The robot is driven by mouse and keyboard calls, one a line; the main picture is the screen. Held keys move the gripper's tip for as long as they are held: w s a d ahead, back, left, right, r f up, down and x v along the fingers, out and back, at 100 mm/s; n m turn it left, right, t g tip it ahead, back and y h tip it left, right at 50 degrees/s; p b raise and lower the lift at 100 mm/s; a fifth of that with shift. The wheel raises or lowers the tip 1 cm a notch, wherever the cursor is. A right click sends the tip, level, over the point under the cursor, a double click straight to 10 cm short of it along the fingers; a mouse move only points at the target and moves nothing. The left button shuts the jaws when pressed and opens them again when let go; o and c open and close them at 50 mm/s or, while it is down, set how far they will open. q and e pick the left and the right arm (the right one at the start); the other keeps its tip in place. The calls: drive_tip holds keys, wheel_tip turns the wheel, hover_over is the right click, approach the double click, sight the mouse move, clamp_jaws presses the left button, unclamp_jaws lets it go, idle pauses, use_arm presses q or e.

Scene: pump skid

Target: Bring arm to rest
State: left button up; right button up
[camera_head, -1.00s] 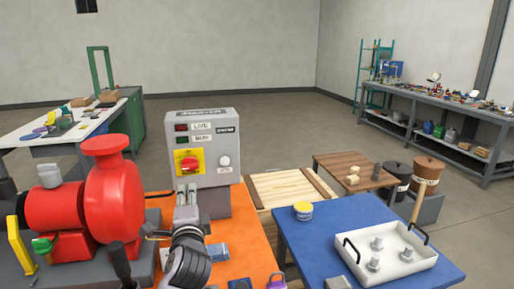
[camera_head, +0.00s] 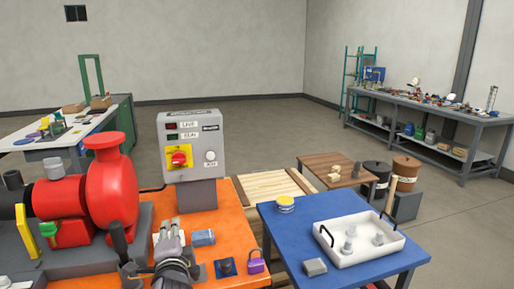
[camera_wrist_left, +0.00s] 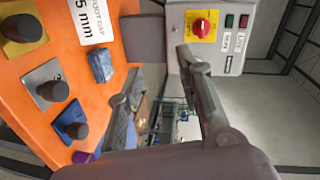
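My left gripper (camera_head: 169,224) is above the orange bench top (camera_head: 213,222), in front of the grey control box (camera_head: 204,137). In the left wrist view its two fingers (camera_wrist_left: 160,66) are spread apart with nothing between them. The box carries a red rotary knob on a yellow plate (camera_head: 179,157), two indicator windows and a white button (camera_head: 210,156). The knob and plate also show in the left wrist view (camera_wrist_left: 202,26), beyond the fingers and apart from them. My right gripper is in neither view.
A red pump (camera_head: 108,185) stands close at the left. A blue table (camera_head: 275,233) with a white tray (camera_head: 363,253) stands at the right.

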use_arm(q)
drive_tip(key=s+a+f+n+g+h, duration=0.15)
drive_tip(key=s+f+n+g, duration=0.45)
drive_tip(key=s+f, duration=1.1)
drive_tip(key=s+d+f+n+g+h, duration=0.1)
drive_tip(key=s+f+n+g+h, duration=0.2)
drive_tip(key=s, duration=0.7)
drive_tip(key=s+d+f+n+g, duration=0.1)
drive_tip(key=s+f+n+g, duration=0.3)
drive_tip(key=s, duration=0.7)
wheel_tip(320, 180, down, 26)
drive_tip(key=m, duration=0.2)
drive_tip(key=s+a+f+g, duration=0.1)
drive_tip(key=s+a+f, duration=0.2)
drive_tip(key=s+f, duration=1.4)
drive_tip(key=shift+s+a+f+m+g, duration=0.15)
drive_tip(key=shift+s+m+g, duration=0.15)
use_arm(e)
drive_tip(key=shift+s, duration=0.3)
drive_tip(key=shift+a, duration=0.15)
